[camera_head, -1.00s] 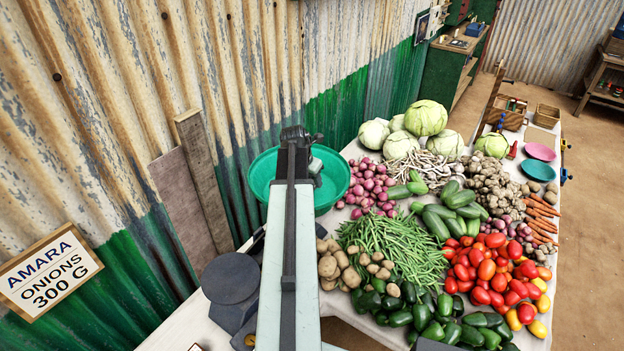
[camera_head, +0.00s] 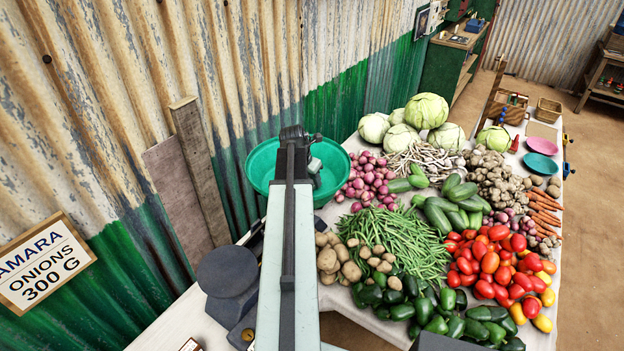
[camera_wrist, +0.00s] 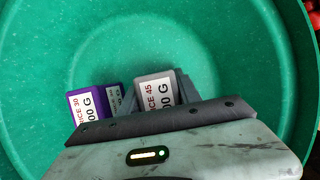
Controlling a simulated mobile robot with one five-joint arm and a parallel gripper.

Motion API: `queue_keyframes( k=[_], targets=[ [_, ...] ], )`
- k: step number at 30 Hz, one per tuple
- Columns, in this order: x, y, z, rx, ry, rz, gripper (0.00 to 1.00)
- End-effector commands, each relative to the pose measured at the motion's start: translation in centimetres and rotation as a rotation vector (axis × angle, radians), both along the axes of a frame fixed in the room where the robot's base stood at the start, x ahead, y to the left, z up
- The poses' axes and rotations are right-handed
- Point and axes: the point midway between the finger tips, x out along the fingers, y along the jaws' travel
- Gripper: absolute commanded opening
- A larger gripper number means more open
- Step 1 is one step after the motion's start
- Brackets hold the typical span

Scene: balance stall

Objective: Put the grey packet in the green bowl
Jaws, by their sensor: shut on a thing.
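The green bowl (camera_head: 336,177) is at the middle of the head view, partly hidden by my arm. Its inside (camera_wrist: 230,45) fills most of the wrist view. The grey packet (camera_wrist: 153,90), with a white label reading "RICE 45", is at my gripper (camera_wrist: 152,104) in the wrist view, over the bowl's inside. My gripper is shut on it; its height above the bowl floor cannot be told. A purple packet (camera_wrist: 88,104) labelled "RICE 30" is just left of it, within the bowl's outline.
A dark round scale pan (camera_head: 228,270) stands left of my arm. Onions (camera_head: 365,180), green beans (camera_head: 400,240) and potatoes (camera_head: 340,258) crowd the table right of the bowl. A corrugated wall (camera_head: 110,120) runs close behind it, with leaning planks (camera_head: 200,165).

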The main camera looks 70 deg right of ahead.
Motion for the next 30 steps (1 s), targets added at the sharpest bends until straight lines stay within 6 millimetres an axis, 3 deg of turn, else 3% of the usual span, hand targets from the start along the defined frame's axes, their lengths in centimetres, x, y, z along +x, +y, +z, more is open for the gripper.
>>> queue_keyframes(
  k=[8,9,11,23,30],
  targets=[
    [0.0,0.0,-0.7,0.000,0.000,-0.001,0.00],
    [-0.1,0.0,-0.6,0.000,0.000,-0.001,0.48],
    [-0.1,0.0,-0.5,0.000,0.000,-0.001,0.65],
    [-0.1,0.1,-0.1,0.000,0.000,-0.001,0.65],
    [0.2,1.3,3.5,0.000,0.000,0.001,0.65]
  ],
)
